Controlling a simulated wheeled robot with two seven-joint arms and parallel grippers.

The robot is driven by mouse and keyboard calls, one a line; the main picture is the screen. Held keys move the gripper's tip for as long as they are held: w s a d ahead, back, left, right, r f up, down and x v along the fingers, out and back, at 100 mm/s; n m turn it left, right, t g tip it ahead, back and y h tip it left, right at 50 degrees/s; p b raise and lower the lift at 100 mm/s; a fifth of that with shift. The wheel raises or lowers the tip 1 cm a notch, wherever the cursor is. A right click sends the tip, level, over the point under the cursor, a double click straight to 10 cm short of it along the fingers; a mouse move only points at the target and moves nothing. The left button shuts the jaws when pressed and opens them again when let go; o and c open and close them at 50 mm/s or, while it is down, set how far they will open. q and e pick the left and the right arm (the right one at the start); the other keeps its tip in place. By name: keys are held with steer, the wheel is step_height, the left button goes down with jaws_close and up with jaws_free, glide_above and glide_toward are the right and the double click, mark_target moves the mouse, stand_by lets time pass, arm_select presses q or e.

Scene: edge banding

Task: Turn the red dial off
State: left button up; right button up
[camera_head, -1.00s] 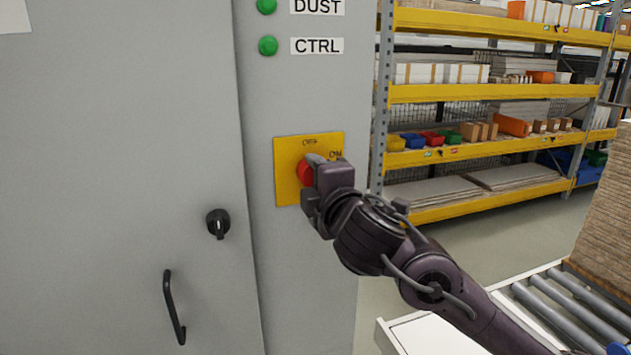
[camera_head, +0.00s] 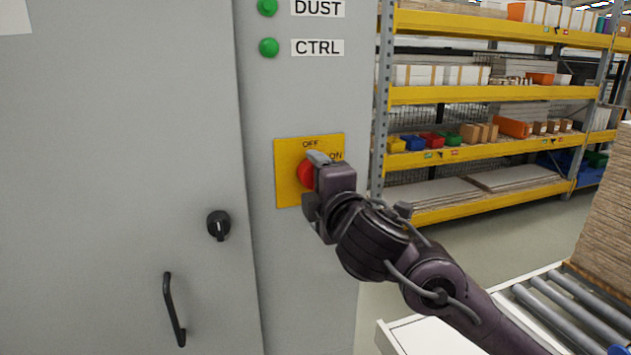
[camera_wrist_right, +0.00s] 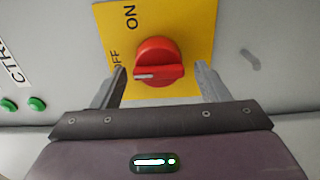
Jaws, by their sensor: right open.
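The red dial (camera_head: 305,173) sits on a yellow plate (camera_head: 287,190) on the grey cabinet, with OFF printed at the top and ON at the upper right. In the right wrist view the dial (camera_wrist_right: 160,50) has a raised bar lying across the picture. The white mark at the bar's left end points toward the OFF label, which a finger partly covers. My right gripper (camera_head: 313,179) is at the dial, and in the wrist view its open fingers (camera_wrist_right: 161,70) stand on either side of the bar, with gaps visible. My left gripper is not in view.
A black door knob (camera_head: 218,224) and a black handle (camera_head: 174,309) stick out on the left door. Green lamps (camera_head: 268,47) are above the plate. Yellow shelving (camera_head: 480,158) stands behind on the right, and a roller conveyor (camera_head: 560,310) is at lower right.

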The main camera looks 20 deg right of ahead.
steer(key=s, duration=0.7)
steer(key=shift+s+d, duration=0.1)
steer(key=shift+d, duration=0.05)
